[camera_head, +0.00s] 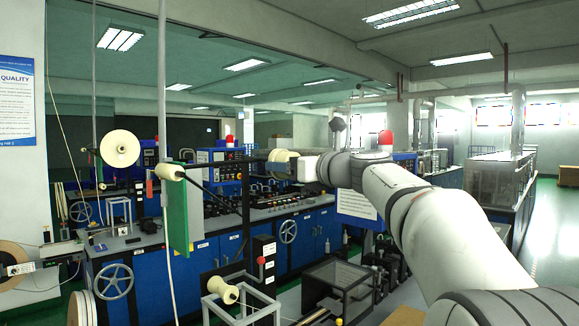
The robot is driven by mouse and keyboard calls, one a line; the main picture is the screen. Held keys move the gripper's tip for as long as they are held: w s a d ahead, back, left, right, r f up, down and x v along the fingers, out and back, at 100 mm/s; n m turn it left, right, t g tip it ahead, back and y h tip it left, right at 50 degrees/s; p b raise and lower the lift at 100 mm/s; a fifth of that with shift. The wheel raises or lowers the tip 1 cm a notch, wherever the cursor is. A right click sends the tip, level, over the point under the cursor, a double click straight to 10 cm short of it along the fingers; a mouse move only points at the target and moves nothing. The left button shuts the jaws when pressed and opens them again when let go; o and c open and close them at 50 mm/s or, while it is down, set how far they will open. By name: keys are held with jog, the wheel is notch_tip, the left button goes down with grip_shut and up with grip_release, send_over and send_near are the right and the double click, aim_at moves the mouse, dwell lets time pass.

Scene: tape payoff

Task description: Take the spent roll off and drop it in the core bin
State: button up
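My arm reaches in from the lower right, and my gripper (293,166) is at the middle of the view, pointing left. A small beige roll (281,157) with a flanged edge is right at its tip, touching or overlapping it. The fingers are too small and covered to show whether they close on the roll. A dark horizontal bar lies just left of this roll; I cannot tell whether the roll is on it. A dark, open-topped box (342,283) stands on the floor below my gripper; it may be the core bin, and its inside is unclear.
A large cream roll (120,148) and a small beige one (170,172) sit further left, beside a green panel (179,215). A spool (226,291) rests on a white frame stand. Blue machine cabinets (130,285) run behind.

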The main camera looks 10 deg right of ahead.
jog(key=c, duration=0.3)
jog(key=shift+r, duration=0.1)
jog(key=shift+c, duration=0.2)
jog(key=shift+r+p, duration=0.3)
jog(key=shift+p, duration=0.15)
jog(key=shift+s+d, duration=0.1)
jog(key=shift+s, duration=0.05)
jog(key=b+v, duration=0.1)
jog(key=v, duration=0.8)
dwell(1.0)
